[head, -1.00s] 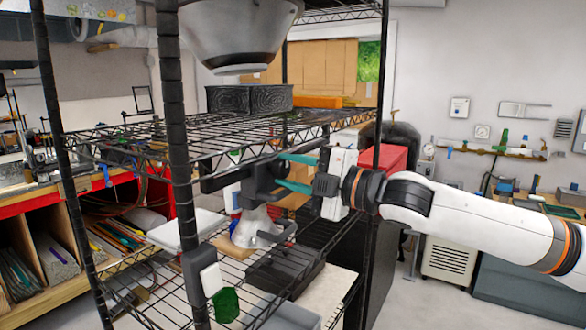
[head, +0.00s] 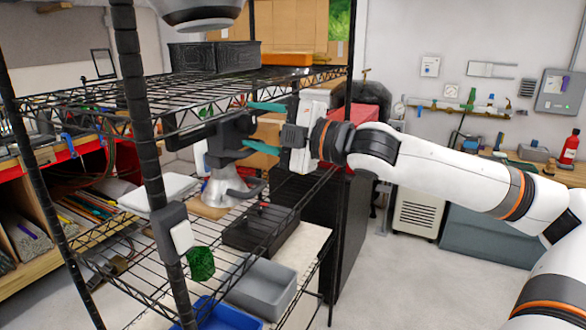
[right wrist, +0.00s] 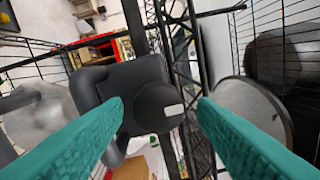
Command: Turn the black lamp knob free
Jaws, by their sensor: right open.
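The black lamp knob (right wrist: 152,108), round with a pale patch on its face, shows in the right wrist view in front of the black lamp clamp (right wrist: 122,82). The clamp (head: 226,142) also shows in the head view at the wire shelf's edge, with the silver lamp head (head: 222,186) below it. My right gripper (head: 250,126) has teal fingers and is open at the right of the clamp. In the right wrist view its fingertips (right wrist: 160,102) appear on either side of the knob, with gaps showing. My left gripper is out of view.
The black wire rack's shelf (head: 170,100) and front post (head: 140,130) stand close to the clamp. A black tray (head: 262,230) and grey bin (head: 262,288) stand below.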

